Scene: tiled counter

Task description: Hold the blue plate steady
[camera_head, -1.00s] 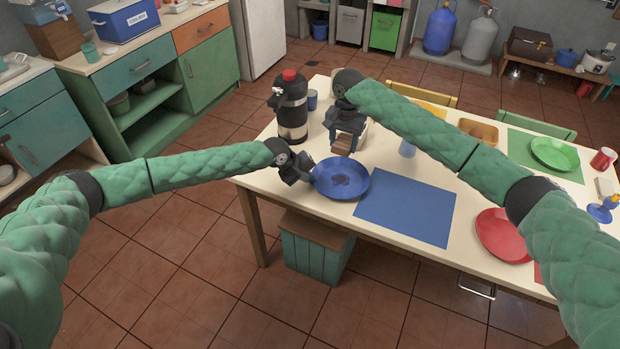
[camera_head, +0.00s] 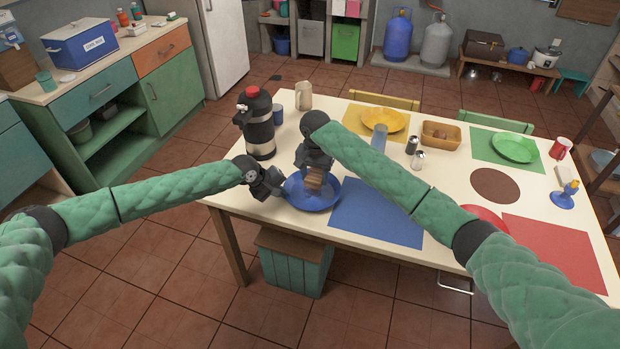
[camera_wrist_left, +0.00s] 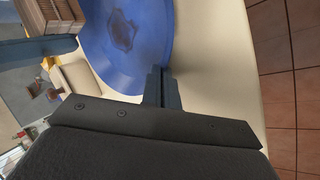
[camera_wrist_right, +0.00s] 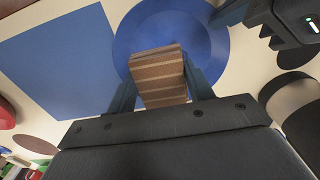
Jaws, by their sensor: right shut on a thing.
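The blue plate (camera_head: 325,200) lies near the front-left edge of the table. A dark stain (camera_wrist_left: 124,32) shows at its middle in the left wrist view. My left gripper (camera_wrist_left: 164,75) is at the plate's rim, its fingers close together and apparently shut on it; it also shows in the head view (camera_head: 276,186). My right gripper (camera_wrist_right: 163,90) is shut on a brown and tan striped block (camera_wrist_right: 158,75). It holds the block over the plate; the block (camera_head: 314,179) hides part of the plate. I cannot tell whether the block touches it.
A blue placemat (camera_head: 376,213) lies just right of the plate. A clear glass (camera_head: 379,138) and shakers (camera_head: 417,160) stand further right, near my right arm.

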